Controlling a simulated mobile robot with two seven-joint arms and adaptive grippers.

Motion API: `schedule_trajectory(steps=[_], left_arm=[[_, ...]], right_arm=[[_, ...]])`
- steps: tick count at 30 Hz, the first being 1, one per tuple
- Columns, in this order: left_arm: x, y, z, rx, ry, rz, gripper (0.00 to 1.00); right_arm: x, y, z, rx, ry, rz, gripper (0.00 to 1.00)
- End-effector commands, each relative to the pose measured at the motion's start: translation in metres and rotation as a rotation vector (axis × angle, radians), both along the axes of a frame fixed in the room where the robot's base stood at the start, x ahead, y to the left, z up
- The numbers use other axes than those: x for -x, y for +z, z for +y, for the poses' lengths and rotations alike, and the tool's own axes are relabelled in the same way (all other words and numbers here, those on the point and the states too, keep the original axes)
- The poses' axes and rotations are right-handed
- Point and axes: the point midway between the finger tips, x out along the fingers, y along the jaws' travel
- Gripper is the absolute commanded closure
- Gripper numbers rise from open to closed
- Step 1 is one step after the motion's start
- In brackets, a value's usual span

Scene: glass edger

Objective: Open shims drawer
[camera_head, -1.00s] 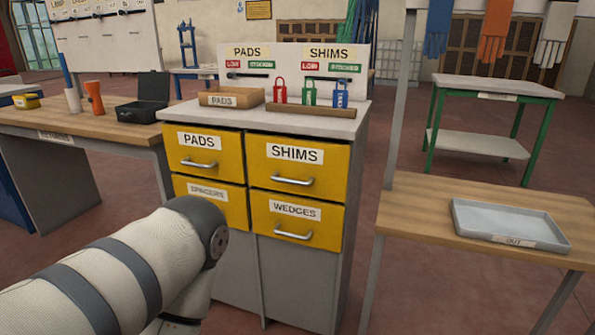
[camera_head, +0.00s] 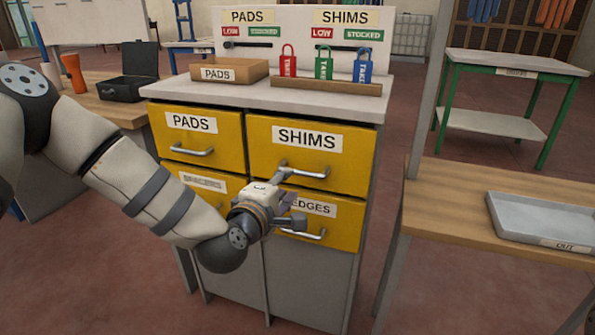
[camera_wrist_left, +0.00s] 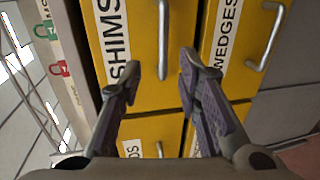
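The shims drawer (camera_head: 350,165) is the yellow upper right drawer of the cabinet, labelled SHIMS, and it is shut. Its silver bar handle (camera_head: 312,174) runs level across the front. My left gripper (camera_head: 292,197) is in front of the cabinet, near this handle and over part of the WEDGES drawer (camera_head: 346,228). In the left wrist view the gripper (camera_wrist_left: 162,68) is open and empty, its two fingers apart. The shims handle (camera_wrist_left: 163,40) lies ahead between the fingertips; contact cannot be told. My right gripper is not in view.
The PADS drawer (camera_head: 222,135) is on the left and shut. On the cabinet top are a wooden PADS tray (camera_head: 229,73) and red, green and blue padlock-shaped tags. A wooden table (camera_head: 460,185) with a grey OUT tray (camera_head: 545,212) stands at right.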

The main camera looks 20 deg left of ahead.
Motion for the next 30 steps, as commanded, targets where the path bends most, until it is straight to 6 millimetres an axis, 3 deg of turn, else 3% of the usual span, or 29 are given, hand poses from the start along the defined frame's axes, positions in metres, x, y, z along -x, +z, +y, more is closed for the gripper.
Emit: schedule_trajectory(steps=[6, 12, 23, 27, 30], left_arm=[[-0.055, -0.018, -0.002, -0.004, 0.0, 0.008, 0.69], [-0.09, -0.025, -0.004, -0.006, -0.003, 0.01, 0.69], [-0.099, -0.023, -0.004, -0.005, -0.003, 0.007, 0.69], [-0.099, -0.023, -0.004, -0.005, -0.003, 0.008, 1.0], [-0.099, -0.023, -0.004, -0.005, -0.003, 0.007, 1.0]], right_arm=[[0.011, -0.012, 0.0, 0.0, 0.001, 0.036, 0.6], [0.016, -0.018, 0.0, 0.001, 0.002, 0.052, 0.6], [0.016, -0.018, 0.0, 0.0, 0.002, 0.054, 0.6], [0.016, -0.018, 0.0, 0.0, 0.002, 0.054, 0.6], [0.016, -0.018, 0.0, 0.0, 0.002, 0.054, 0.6]])
